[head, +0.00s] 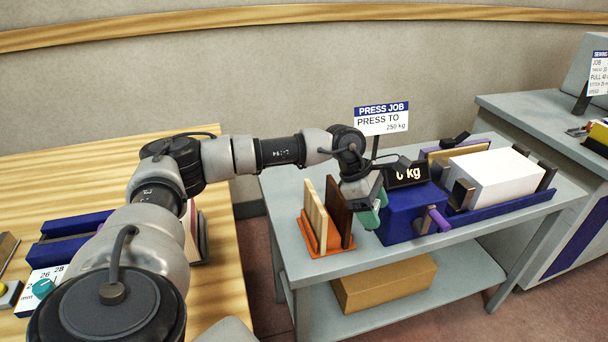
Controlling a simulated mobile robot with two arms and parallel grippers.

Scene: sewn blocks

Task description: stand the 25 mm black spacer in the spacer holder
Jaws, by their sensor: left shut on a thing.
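My left gripper (372,208) has green fingertips and points down between the orange rack and the blue press box. It is shut on a small dark piece, mostly hidden by the fingers, which looks like the black spacer; its size cannot be read. The orange rack (318,252) stands on the grey table just left of the gripper. It holds a light wooden board (315,219) and a dark brown board (339,212), both upright. I cannot tell for sure which thing is the spacer holder. My right gripper is not in view.
The blue press box (400,214) with a "0 kg" display and purple handle (438,218) stands close right of the gripper. A white block (492,178) lies in the press. A sign (381,120) stands behind.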

